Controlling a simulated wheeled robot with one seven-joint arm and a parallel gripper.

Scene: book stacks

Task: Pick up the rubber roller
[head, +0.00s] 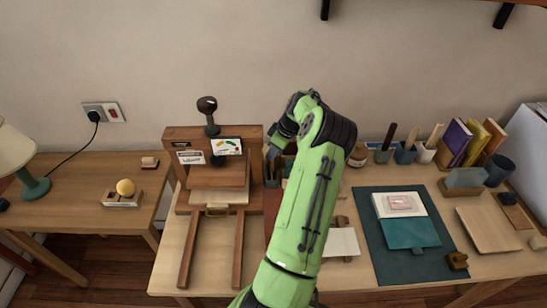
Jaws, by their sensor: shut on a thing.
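My green arm rises from the bottom middle, bends near the wall and ends in dark parts at my gripper (277,146), beside the right side of the wooden press. The gripper is small and partly hidden by my own arm. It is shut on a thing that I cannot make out. I cannot pick out the rubber roller for certain anywhere in this view; the arm covers part of the table.
The wooden press (182,230) stands left of my arm. Cups with tools (404,153) and books (455,138) line the back right. A teal mat (383,262) holds a book and papers. A side table (75,195) carries a lamp (34,187).

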